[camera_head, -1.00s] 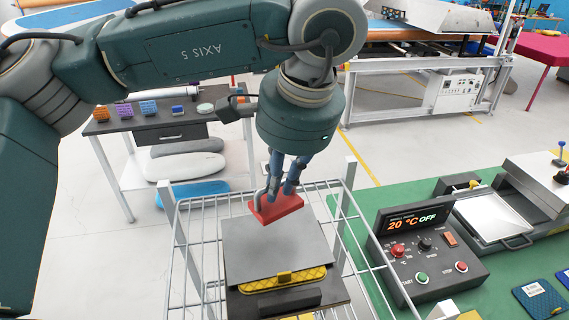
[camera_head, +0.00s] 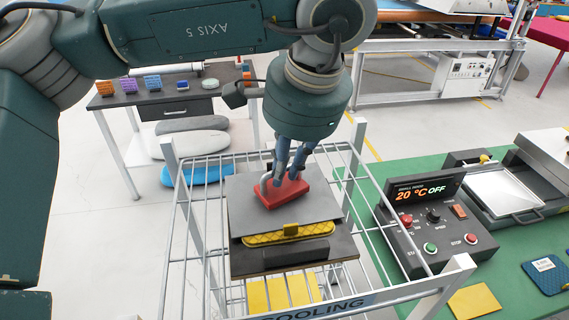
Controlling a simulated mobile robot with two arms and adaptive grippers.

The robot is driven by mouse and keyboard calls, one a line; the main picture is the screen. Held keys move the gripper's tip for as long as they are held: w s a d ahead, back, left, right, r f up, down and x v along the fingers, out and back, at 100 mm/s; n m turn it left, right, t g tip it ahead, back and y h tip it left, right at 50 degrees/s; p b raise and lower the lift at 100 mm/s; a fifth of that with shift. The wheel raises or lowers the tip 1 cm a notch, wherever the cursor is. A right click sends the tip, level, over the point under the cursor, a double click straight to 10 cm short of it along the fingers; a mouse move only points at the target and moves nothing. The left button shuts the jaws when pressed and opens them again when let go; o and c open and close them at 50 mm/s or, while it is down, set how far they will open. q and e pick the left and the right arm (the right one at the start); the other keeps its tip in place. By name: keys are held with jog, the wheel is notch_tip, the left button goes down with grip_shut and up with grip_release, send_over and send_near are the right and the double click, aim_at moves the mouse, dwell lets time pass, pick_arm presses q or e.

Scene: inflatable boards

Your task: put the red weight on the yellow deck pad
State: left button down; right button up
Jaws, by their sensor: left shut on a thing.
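The red weight (camera_head: 283,193) is a red block in the camera_head view, on or just above the grey plate; a small gap cannot be ruled out. My left gripper (camera_head: 285,178) points down and is shut on the red weight. The grey plate (camera_head: 240,203) lies over the yellow deck pad (camera_head: 290,235), and only the pad's front strip shows below the plate's edge. Both are on a dark board on the wire cooling rack. My right gripper is not in view.
The wire rack (camera_head: 205,200) has upright posts, a front rail and a sign reading COOLING. Yellow pieces (camera_head: 283,292) lie lower in the rack. A control box (camera_head: 437,222) stands on the green table at right. A dark side table (camera_head: 165,108) stands behind left.

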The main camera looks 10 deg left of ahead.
pick_arm(q)
jog(key=shift+f, duration=0.3)
jog(key=c, duration=1.6)
grip_release()
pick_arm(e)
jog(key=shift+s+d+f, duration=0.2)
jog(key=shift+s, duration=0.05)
pick_arm(q)
jog(key=shift+f, duration=0.1)
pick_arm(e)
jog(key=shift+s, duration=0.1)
